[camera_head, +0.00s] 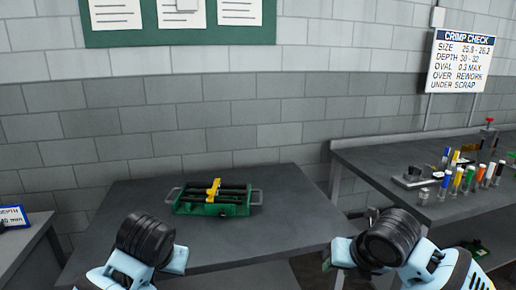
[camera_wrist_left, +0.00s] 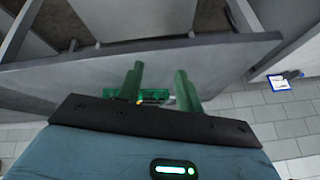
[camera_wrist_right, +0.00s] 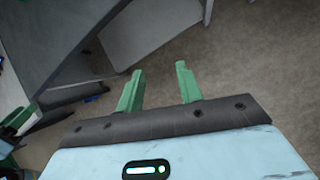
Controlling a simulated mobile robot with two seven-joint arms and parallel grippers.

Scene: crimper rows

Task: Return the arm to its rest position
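My left gripper (camera_wrist_left: 160,69) has its two green fingers apart with nothing between the tips. My right gripper (camera_wrist_right: 160,68) also has its two green fingers apart and empty, with grey floor behind them. In the head view both my forearms show at the bottom edge, left and right, in front of the middle table; the fingers are not clearly visible there.
A green rack (camera_head: 213,206) with black bars and a yellow piece lies on the middle table (camera_head: 284,232). The right bench (camera_head: 375,161) holds several coloured cylinders (camera_head: 458,180). A crimp check sign (camera_head: 460,61) is on the wall. A small sign (camera_head: 13,218) stands on the left table.

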